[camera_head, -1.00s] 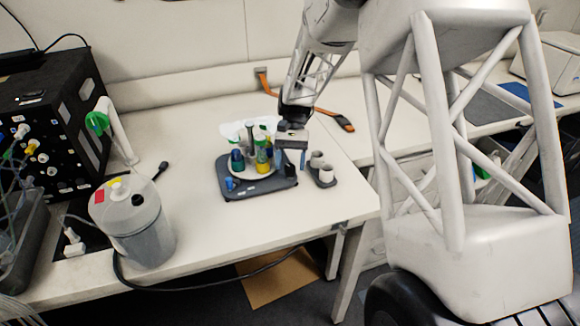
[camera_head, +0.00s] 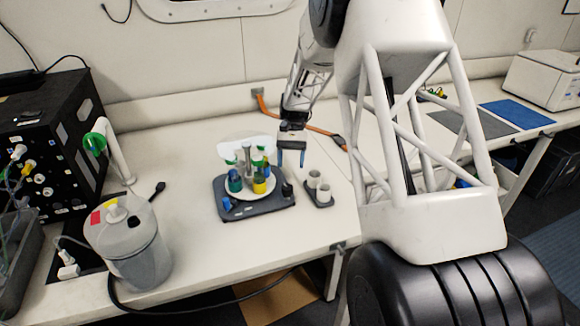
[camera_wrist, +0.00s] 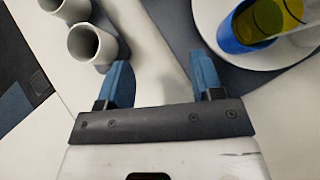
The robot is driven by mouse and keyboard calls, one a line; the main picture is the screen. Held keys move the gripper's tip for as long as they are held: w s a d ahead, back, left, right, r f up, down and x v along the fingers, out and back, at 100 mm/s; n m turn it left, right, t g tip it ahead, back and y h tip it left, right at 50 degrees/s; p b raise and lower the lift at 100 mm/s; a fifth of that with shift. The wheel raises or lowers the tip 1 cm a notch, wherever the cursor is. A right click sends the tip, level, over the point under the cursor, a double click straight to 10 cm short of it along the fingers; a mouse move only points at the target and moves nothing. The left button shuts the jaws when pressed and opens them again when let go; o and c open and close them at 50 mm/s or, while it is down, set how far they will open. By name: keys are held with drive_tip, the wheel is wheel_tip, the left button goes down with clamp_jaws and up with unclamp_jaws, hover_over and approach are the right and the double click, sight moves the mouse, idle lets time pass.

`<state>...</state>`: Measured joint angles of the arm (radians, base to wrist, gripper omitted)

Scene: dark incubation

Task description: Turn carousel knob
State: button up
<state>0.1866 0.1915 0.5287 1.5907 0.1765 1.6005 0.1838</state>
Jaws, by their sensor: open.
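The carousel is a white round plate (camera_head: 234,212) on a dark grey base (camera_head: 262,208), carrying several vials with blue, yellow and green colours around a grey central post (camera_head: 247,158). A small black knob-like piece (camera_head: 287,190) stands at the base's right side, and a small blue piece (camera_head: 227,203) at its front left. I cannot tell which is the carousel knob. My gripper (camera_head: 291,160) is open and empty above the right side of the base. In the wrist view its blue fingers (camera_wrist: 160,70) point toward the gap between the plate (camera_wrist: 222,55) and two cups.
A small dark holder (camera_head: 320,203) with white cups (camera_head: 323,193) stands right of the carousel. A lidded container (camera_head: 128,240) and black box (camera_head: 45,140) are at left. An orange strap (camera_head: 300,128) lies behind. The table front is clear.

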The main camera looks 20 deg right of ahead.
drive_tip(key=shift+w+d, duration=0.2)
drive_tip(key=shift+w, duration=0.25)
drive_tip(key=shift+s+r, duration=0.1)
drive_tip(key=shift+s+d+r+n+h, duration=0.15)
drive_tip(key=shift+s+d+r+h, duration=0.25)
drive_tip(key=shift+s, duration=0.3)
drive_tip(key=shift+s+d+r+n+h, duration=0.1)
drive_tip(key=shift+s+d+r+h, duration=0.2)
drive_tip(key=shift+s, duration=0.45)
drive_tip(key=shift+s+d+r+n+h, duration=0.15)
drive_tip(key=shift+s+d+r+h, duration=0.25)
drive_tip(key=shift+s, duration=0.3)
drive_tip(key=shift+s+d+r, duration=0.1)
drive_tip(key=shift+s, duration=0.15)
drive_tip(key=s+a+r+t+h, duration=0.1)
drive_tip(key=s+a+t+h, duration=0.1)
drive_tip(key=s+t+h, duration=0.15)
drive_tip(key=t, duration=0.9)
approach(287, 187)
drive_tip(key=shift+w+d+f+m, duration=0.1)
drive_tip(key=shift+w+f+m, duration=0.15)
drive_tip(key=shift+f, duration=0.25)
drive_tip(key=shift+w+d+f+m, duration=0.1)
drive_tip(key=shift+w+f+m, duration=0.1)
drive_tip(key=shift+f, duration=0.35)
drive_tip(key=shift+x, duration=3.9)
